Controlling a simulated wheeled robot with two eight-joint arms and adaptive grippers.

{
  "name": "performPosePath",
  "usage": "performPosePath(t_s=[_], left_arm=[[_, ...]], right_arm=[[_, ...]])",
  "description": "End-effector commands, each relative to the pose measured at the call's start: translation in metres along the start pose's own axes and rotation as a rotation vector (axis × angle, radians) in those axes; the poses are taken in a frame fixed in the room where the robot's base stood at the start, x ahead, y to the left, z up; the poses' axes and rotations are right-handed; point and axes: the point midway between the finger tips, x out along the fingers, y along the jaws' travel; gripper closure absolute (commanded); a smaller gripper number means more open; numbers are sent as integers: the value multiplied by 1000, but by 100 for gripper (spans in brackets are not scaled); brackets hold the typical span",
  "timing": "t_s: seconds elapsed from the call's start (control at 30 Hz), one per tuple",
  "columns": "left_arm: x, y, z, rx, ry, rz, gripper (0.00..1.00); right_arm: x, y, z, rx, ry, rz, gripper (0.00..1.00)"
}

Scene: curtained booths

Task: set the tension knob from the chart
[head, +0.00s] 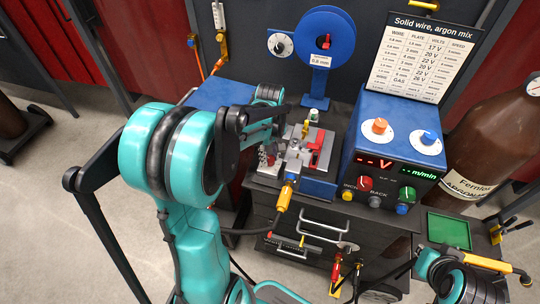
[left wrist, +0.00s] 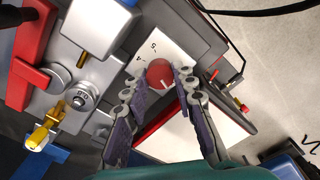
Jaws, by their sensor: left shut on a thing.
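The tension knob, a round red knob (left wrist: 159,72) with a pale pointer mark, stands beside a white scale plate (left wrist: 172,45) showing 4 and 5 in the left wrist view. My left gripper (left wrist: 163,80) has a fingertip on each side of it and is shut on it. In the head view the left gripper (head: 268,156) is at the left side of the wire drive unit (head: 297,150), and the knob is hidden there. The chart (head: 420,60), headed "Solid wire, argon mix", stands behind the blue power source; its volts are readable, its smaller print hard to read.
The blue power source (head: 385,150) with several knobs stands right of the drive unit. A blue wire spool (head: 322,30) marked 0.8 mm is behind. A brown argon cylinder (head: 485,130) and green tray (head: 450,230) are at right. A red lever (left wrist: 32,72) lies near the gripper.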

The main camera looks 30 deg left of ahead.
Motion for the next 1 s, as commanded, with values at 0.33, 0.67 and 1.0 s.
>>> performPosePath(t_s=[0.33, 0.67, 1.0], left_arm=[[0, 0, 0, 246, 0, 0, 100], [0, 0, 0, 537, 0, 0, 100], [0, 0, 0, 743, 0, 0, 100]], right_arm=[[0, 0, 0, 0, 0, 0, 100], [0, 0, 0, 0, 0, 0, 100], [-1, 0, 0, 0, 0, 0, 100]])
